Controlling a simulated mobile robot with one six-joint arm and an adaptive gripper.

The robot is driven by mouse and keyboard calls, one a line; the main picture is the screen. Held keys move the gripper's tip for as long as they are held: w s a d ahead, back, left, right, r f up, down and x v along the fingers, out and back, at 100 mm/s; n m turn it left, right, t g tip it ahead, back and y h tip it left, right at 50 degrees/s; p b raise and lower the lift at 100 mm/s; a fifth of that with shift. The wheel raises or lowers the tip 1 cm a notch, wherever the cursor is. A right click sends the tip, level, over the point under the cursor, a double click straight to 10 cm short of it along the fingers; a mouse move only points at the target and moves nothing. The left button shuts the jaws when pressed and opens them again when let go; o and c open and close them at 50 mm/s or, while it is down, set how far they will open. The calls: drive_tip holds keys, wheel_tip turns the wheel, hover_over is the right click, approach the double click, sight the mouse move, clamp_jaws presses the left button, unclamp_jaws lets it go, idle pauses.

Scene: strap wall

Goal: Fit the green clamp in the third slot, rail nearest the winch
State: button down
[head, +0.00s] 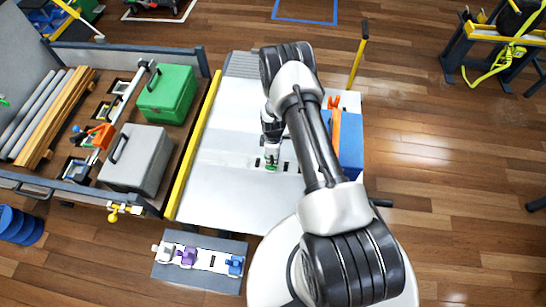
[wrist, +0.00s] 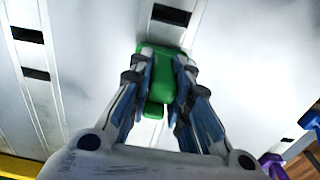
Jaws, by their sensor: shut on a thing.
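The green clamp (head: 271,168) is held at the tip of my gripper (head: 271,150), low over a pale panel (head: 215,190) with slotted rails. In the wrist view my gripper (wrist: 160,85) is shut on the green clamp (wrist: 158,60), with one finger on each side. The clamp covers part of a rail (wrist: 167,32), and a dark slot shows just beyond it. Another rail (wrist: 38,95) to the left shows two dark slots. I cannot tell whether the clamp touches the rail or sits in a slot. I cannot make out the winch for certain.
A rack (head: 193,279) at the lower left holds white, purple (head: 187,257) and blue (head: 235,265) clamps. A yellow bar (head: 190,150) edges the panel's left side. Green (head: 168,93) and grey (head: 138,160) cases stand beyond it. A blue box (head: 350,150) lies right of my arm.

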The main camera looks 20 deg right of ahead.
drive_tip(key=c, duration=1.4)
unclamp_jaws()
wheel_tip(320, 180, up, 12)
drive_tip(key=shift+r, duration=0.1)
